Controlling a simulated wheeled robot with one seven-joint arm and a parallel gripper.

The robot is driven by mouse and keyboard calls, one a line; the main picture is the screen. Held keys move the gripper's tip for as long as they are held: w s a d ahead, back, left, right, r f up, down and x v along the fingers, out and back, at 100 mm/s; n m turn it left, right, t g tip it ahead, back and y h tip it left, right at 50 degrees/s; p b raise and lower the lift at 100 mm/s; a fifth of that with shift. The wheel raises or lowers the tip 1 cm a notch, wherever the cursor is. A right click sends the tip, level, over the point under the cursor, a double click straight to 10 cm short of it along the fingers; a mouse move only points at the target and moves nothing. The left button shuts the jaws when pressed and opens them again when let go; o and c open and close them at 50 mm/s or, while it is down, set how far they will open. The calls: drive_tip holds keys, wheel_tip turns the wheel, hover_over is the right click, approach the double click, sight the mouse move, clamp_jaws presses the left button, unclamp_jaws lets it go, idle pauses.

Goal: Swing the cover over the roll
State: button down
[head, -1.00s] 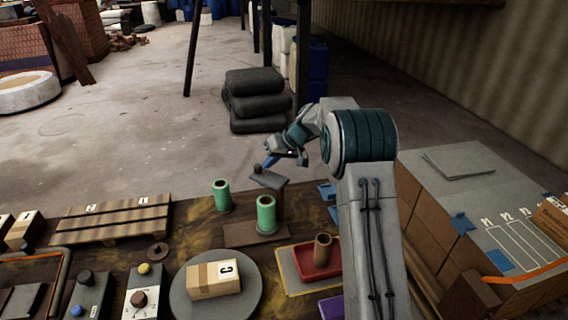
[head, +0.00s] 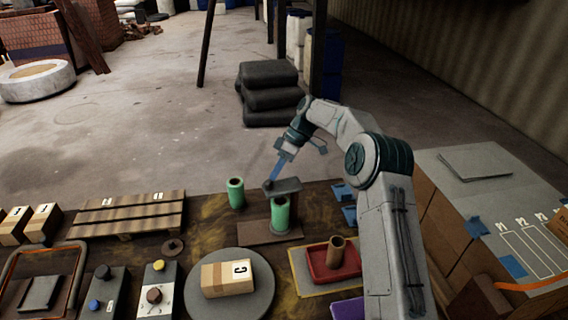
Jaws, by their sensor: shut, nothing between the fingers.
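The cover (head: 286,187) is a flat dark grey plate with a small knob (head: 268,185) at its left end. It lies level on a brown post (head: 296,212) and reaches left above a green roll (head: 281,214). The roll stands upright on a brown base (head: 262,233); its top is hidden by the cover. A second green roll (head: 236,194) stands upright behind and to the left, uncovered. My gripper (head: 273,176), with blue fingers, is shut and empty, pointing down at the knob; I cannot tell whether it touches it.
A round grey turntable (head: 262,297) with a box (head: 228,278) is in front. A red tray (head: 332,271) with a brown tube (head: 336,251) is at right. A wooden pallet (head: 128,214) and control boxes (head: 153,289) are at left.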

drive_tip(key=shift+s+n+g+h, duration=0.5)
drive_tip(key=shift+s+n, duration=0.1)
drive_tip(key=shift+n, duration=0.6)
drive_tip(key=shift+s+d, duration=0.1)
drive_tip(key=shift+s, duration=0.3)
drive_tip(key=shift+r+p, duration=0.1)
drive_tip(key=shift+p, duration=0.35)
